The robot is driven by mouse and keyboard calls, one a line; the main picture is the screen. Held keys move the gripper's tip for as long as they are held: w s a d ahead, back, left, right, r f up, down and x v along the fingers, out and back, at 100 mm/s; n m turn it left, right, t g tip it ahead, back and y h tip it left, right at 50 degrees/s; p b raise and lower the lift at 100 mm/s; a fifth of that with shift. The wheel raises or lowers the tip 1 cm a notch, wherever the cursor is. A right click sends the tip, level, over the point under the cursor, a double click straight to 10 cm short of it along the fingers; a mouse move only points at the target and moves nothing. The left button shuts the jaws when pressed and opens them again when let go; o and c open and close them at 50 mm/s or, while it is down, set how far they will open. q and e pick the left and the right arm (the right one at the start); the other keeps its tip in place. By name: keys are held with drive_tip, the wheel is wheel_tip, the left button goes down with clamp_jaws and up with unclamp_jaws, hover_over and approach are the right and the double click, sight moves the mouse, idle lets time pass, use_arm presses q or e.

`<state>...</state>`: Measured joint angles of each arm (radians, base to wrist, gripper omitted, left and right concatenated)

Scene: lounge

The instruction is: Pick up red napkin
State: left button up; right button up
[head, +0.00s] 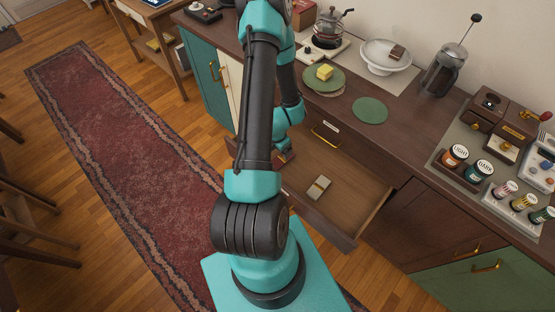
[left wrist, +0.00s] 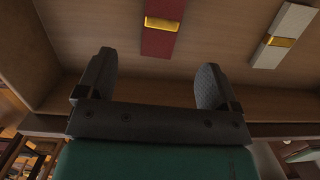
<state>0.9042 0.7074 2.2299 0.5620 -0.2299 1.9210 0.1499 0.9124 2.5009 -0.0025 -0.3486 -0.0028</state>
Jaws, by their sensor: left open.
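The red napkin (left wrist: 158,43) lies in an open drawer, with a gold band around its middle. In the left wrist view it is at the top, beyond the fingertips and roughly in line with the gap between them. My left gripper (left wrist: 155,76) is open, with nothing between its fingers, and apart from the napkin. In the head view my arm hides most of the gripper and the napkin. A cream napkin (head: 318,187) with a gold band lies in the same drawer; it also shows in the left wrist view (left wrist: 291,22). My right gripper is not in view.
The drawer's front wall (head: 322,231) stands out from the dark counter (head: 330,106). Above it are a green plate (head: 331,82) with a yellow item, a green disc (head: 370,110) and a French press (head: 443,70). Jars and boxes fill the right end.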

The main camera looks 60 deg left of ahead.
use_arm(q)
drive_tip(key=shift+w+f, duration=0.15)
drive_tip(key=shift+f, duration=0.85)
drive_tip(key=shift+w+f, duration=0.15)
drive_tip(key=shift+f, duration=0.8)
drive_tip(key=shift+w+f, duration=0.2)
drive_tip(key=shift+f, duration=1.1)
drive_tip(key=shift+w+f, duration=0.2)
drive_tip(key=shift+f, duration=1.05)
drive_tip(key=c, duration=1)
